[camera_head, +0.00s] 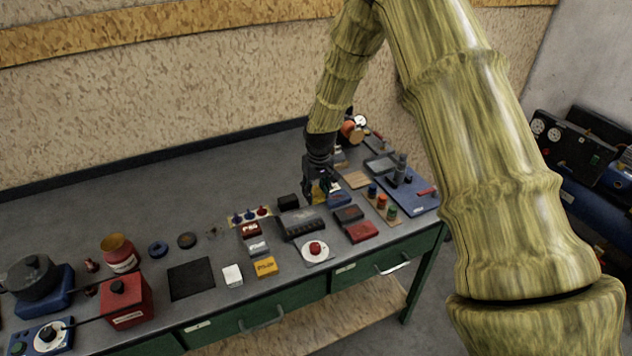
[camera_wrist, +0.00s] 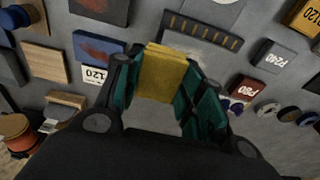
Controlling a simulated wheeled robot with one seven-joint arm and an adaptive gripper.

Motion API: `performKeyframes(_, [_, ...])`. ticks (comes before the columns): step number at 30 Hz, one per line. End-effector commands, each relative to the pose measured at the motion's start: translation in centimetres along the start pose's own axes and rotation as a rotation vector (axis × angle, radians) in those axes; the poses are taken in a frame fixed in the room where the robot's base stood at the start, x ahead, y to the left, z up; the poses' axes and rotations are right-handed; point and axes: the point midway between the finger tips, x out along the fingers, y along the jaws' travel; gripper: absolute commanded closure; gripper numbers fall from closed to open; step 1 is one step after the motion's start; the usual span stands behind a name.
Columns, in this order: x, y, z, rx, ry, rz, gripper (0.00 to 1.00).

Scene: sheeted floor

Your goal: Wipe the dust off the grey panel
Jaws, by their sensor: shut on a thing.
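My gripper (camera_head: 319,192) is shut on a yellow block-shaped pad (camera_wrist: 160,72), held between its green-padded fingers (camera_wrist: 157,100). The pad also shows as a small yellow patch in the head view. A dark grey panel with a row of slot-like marks (camera_head: 302,222) lies on the bench, just in front of and slightly left of my gripper. In the wrist view the marked panel edge (camera_wrist: 203,31) shows beyond the pad, with a paler, dusty-looking area (camera_wrist: 196,48) beside it. The pad and fingers hide part of it. I cannot tell whether the pad touches anything.
A black block (camera_head: 288,202) stands behind the panel. Coloured pegs (camera_head: 382,199) stand at right. The back left of the bench (camera_head: 130,205) is clear.

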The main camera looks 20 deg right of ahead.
Motion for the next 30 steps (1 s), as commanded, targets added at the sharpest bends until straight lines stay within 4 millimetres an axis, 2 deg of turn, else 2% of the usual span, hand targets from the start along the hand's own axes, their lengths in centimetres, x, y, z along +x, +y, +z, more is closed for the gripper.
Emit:
performKeyframes(3, [-1.4,0.0,-0.2,0.000,0.000,0.000,0.80])
performKeyframes(8, [-2.2,-0.1,-0.2,0.000,-0.001,0.000,0.80])
performKeyframes(25, [-2.3,-0.1,-0.3,-0.002,0.000,0.000,0.80])
performKeyframes(30, [-2.2,-0.2,-0.3,-0.060,-0.002,-0.007,0.80])
